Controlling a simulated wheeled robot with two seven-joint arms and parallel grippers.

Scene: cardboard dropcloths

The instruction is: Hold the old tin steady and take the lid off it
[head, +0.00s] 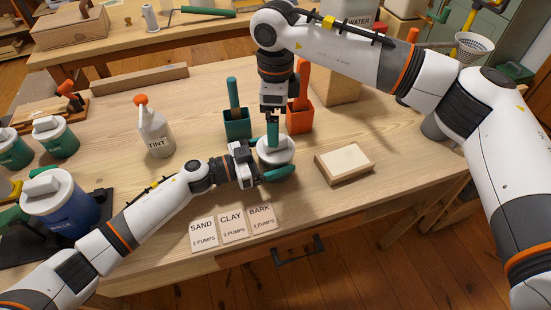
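The old tin (262,167) stands on the workbench near its middle, its body mostly hidden by my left gripper. Its pale lid (287,155) with a raised middle sits on top. My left gripper (277,172) comes in low from the left; its teal near finger lies against the tin's front side, and the far finger is hidden behind the tin. My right gripper (272,134) points straight down from above, its teal fingertips at the lid's raised middle. Its fingers overlap in this view, so I cannot tell whether they grip the lid.
A teal holder (237,130) and an orange holder (299,122) stand close behind the tin. A wooden block (344,163) lies to the right. Label cards (232,228) lie in front. A TINT bottle (156,135) and lidded jars (55,140) stand to the left.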

